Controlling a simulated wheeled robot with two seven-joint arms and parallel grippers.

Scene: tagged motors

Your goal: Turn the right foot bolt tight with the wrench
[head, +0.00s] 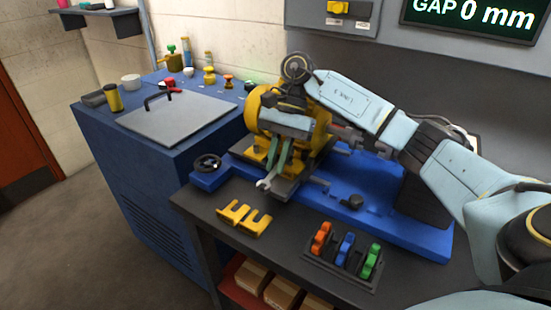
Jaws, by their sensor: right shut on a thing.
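My right arm reaches in from the right, and its right gripper (277,160) points down in front of the yellow motor (261,118). The gripper is shut on the wrench (265,183), whose pale open-ended jaw shows just below the fingers, near the front foot of the motor. The motor sits on a blue base (400,227) on the dark bench. The right foot bolt is hidden behind the gripper and arm, so I cannot tell whether the wrench touches it. My left gripper is not in view.
A black rack (343,262) holds orange, blue and green pieces at the front. A black handwheel (207,163) is left of the motor. A blue cabinet (155,165) stands left. The screen (478,19) reads GAP 0 mm.

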